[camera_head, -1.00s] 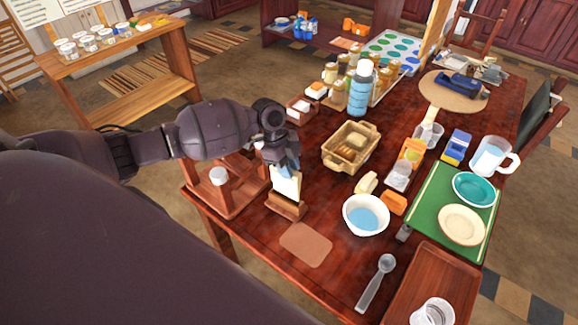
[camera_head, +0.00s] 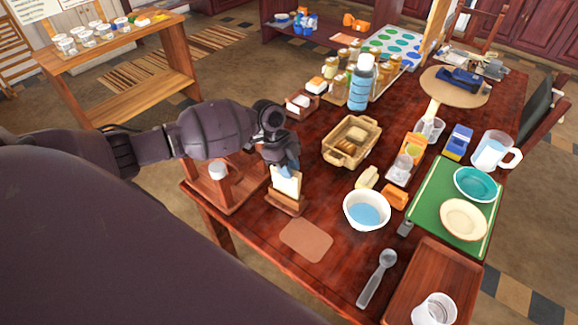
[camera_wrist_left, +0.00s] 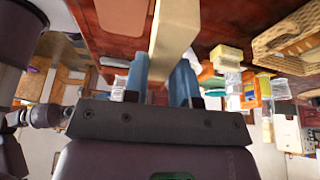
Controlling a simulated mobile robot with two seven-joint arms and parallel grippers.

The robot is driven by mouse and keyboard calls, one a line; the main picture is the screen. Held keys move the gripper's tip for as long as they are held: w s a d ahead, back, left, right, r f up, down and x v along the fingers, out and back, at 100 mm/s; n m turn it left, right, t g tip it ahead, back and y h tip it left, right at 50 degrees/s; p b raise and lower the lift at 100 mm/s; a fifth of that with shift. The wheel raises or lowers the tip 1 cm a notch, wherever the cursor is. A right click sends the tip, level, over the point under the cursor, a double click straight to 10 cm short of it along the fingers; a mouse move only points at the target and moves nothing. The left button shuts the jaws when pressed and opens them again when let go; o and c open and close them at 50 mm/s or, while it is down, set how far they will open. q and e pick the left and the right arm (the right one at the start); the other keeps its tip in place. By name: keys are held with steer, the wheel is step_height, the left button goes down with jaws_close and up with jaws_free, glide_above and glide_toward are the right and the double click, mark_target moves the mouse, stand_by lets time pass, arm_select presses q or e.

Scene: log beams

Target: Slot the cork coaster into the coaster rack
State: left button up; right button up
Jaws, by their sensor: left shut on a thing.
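My left gripper (camera_head: 284,160) is shut on a pale, flat slab (camera_head: 286,182), which looks like the cork coaster. The slab is upright below the fingers. In the left wrist view the coaster (camera_wrist_left: 174,38) shows as a long cream edge between the two blue fingers (camera_wrist_left: 162,76). The small wooden coaster rack (camera_head: 286,206) stands on the table right under the slab. The slab's lower end meets the rack; whether it is fully seated in a slot I cannot tell. My right gripper is not in view.
A brown mat (camera_head: 306,240) lies in front of the rack. A white bowl (camera_head: 366,211) stands to the right, a basket (camera_head: 352,141) behind. A wooden stand with a white cup (camera_head: 218,170) is close on the left. The table front is clear around the mat.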

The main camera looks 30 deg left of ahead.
arm_select(q)
steer(key=shift+f+b, duration=0.8)
steer(key=shift+f, duration=0.7)
steer(key=o, duration=1.6)
steer(key=shift+r, duration=0.15)
